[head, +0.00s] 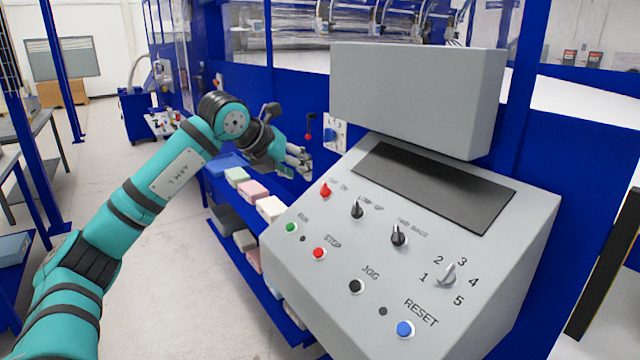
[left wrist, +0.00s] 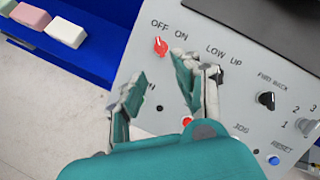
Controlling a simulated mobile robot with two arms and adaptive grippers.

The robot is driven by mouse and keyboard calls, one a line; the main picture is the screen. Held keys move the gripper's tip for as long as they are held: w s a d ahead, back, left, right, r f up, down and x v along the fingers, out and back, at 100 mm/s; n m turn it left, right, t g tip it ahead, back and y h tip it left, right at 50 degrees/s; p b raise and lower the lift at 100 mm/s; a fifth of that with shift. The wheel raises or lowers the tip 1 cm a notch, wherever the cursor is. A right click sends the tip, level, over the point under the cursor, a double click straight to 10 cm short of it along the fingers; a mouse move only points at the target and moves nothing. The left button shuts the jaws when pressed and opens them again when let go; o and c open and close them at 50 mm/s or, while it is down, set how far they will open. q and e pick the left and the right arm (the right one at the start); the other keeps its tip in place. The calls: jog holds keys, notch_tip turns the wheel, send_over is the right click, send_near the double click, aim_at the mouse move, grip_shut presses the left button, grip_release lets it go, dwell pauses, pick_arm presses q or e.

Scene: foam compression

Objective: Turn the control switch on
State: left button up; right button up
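The control switch is a red knob (head: 326,190) at the upper left of the grey control panel (head: 330,225), under OFF and ON labels. In the left wrist view the red switch (left wrist: 160,46) appears tilted toward the OFF side. My left gripper (head: 303,160) is above and left of the switch in the head view, apart from it. In the left wrist view my left gripper (left wrist: 166,75) has its fingers spread, with nothing between them. The switch lies just beyond the fingertips. My right gripper is in neither view.
Black knobs (head: 357,210), a green button (head: 292,228), a red button (head: 319,253) and a blue RESET button (head: 404,328) share the panel. A grey box (head: 415,100) stands above it. Coloured foam blocks (head: 252,191) lie on blue shelving at left.

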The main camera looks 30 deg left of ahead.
aim_at(322, 188)
pick_arm(q)
jog(key=p+x, duration=0.1)
jog(key=x, duration=0.6)
jog(key=shift+w+d+f+p, duration=0.1)
jog(key=shift+w+d+p, duration=0.05)
jog(key=shift+w+p, duration=0.25)
jog(key=shift+x, duration=1.2)
jog(key=shift+w+f+p, duration=0.25)
jog(key=shift+p, duration=0.05)
jog(key=shift+w+f, duration=0.15)
jog(key=c, duration=0.6)
grip_shut()
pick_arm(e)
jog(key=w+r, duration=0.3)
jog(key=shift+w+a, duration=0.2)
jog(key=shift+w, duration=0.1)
